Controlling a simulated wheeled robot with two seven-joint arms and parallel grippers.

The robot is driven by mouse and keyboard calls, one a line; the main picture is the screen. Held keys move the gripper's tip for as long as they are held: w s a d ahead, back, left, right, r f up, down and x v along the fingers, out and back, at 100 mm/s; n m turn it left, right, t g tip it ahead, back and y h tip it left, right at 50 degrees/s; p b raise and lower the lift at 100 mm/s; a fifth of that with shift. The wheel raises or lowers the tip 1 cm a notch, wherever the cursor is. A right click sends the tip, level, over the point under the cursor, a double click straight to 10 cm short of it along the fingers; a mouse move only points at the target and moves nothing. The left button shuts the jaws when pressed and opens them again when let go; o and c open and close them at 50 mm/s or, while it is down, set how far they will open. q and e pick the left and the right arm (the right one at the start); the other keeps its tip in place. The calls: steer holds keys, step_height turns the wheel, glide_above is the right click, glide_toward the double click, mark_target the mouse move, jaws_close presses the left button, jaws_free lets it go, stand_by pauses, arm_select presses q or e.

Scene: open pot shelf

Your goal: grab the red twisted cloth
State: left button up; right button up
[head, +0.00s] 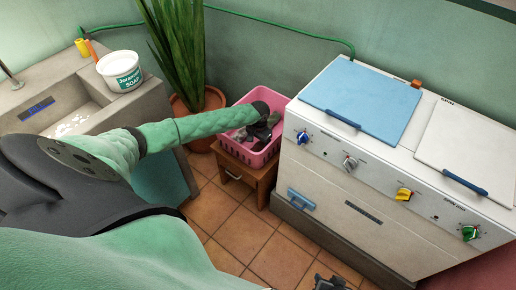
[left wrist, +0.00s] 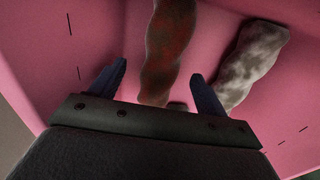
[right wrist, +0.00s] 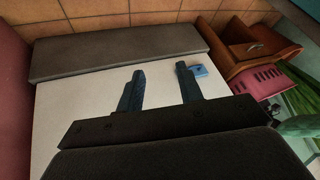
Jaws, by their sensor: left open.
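The red twisted cloth (left wrist: 168,50), mottled with dark patches, lies in the pink basket (head: 239,113) as the left wrist view shows. Its lower end appears between the fingers of my left gripper (left wrist: 159,72), which are open and spread to either side of it. I cannot tell how far the fingertips are above the cloth. In the head view my left gripper (head: 259,131) is down in the basket and hides most of what lies there. My right gripper (right wrist: 160,69) is open and empty in front of the white cabinet, at the bottom edge of the head view.
A grey-white twisted cloth (left wrist: 254,62) lies right of the red one. The basket stands on a small wooden stool (head: 238,176), tight beside the white stove (head: 336,190). A potted plant (head: 179,50) stands behind; a sink (head: 62,90) is at left. Tiled floor (head: 262,238) is clear in front.

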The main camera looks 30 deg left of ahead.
mark_target(259, 146)
arm_select(q)
step_height(259, 146, down, 3)
steer(key=b, duration=0.3)
steer(key=shift+f+b, duration=0.15)
steer(key=shift+b, duration=0.2)
arm_select(e)
step_height(259, 146, down, 16)
steer(key=s+t, duration=0.1)
steer(key=shift+f+t, duration=0.25)
steer(key=shift+t, duration=0.15)
steer(key=shift+a, duration=0.1)
arm_select(q)
steer(key=c, duration=1.2)
steer(key=shift+o, duration=0.2)
arm_select(e)
steer(key=shift+r, duration=0.1)
